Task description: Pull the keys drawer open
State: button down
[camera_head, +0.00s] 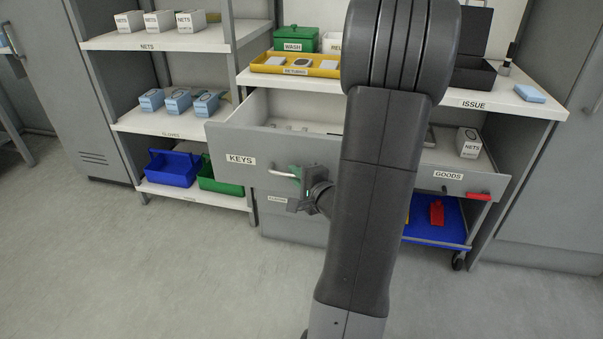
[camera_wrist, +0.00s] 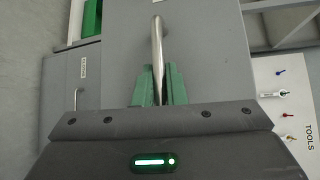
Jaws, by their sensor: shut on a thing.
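The keys drawer (camera_head: 228,144) is a grey front with a KEYS label, standing out from the cabinet so that its inside shows from above. Its metal bar handle (camera_head: 284,174) also shows in the wrist view (camera_wrist: 157,38). My gripper (camera_head: 297,175) is at this handle. In the wrist view its green fingers (camera_wrist: 158,86) are shut on the bar, one on each side. My arm hides the right part of the drawer and much of its inside.
The goods drawer (camera_head: 449,177) also stands out on the right, with a nets box (camera_head: 469,143) in it. A lower drawer (camera_head: 283,223) is under the keys drawer. Shelves (camera_head: 190,119) stand on the left. The floor in front is clear.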

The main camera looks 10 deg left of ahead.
jog(key=shift+s+b, duration=0.7)
jog(key=shift+s, duration=1.4)
jog(key=c, duration=1.8)
grip_release()
jog(key=shift+o, duration=0.2)
jog(key=shift+d, duration=0.1)
jog(key=p+v, duration=0.2)
jog(key=v, duration=1.1)
jog(key=shift+s, duration=0.3)
jog(key=shift+d, duration=0.15)
jog(key=b+x, duration=0.2)
jog(key=x, duration=1.1)
jog(key=shift+w, duration=0.2)
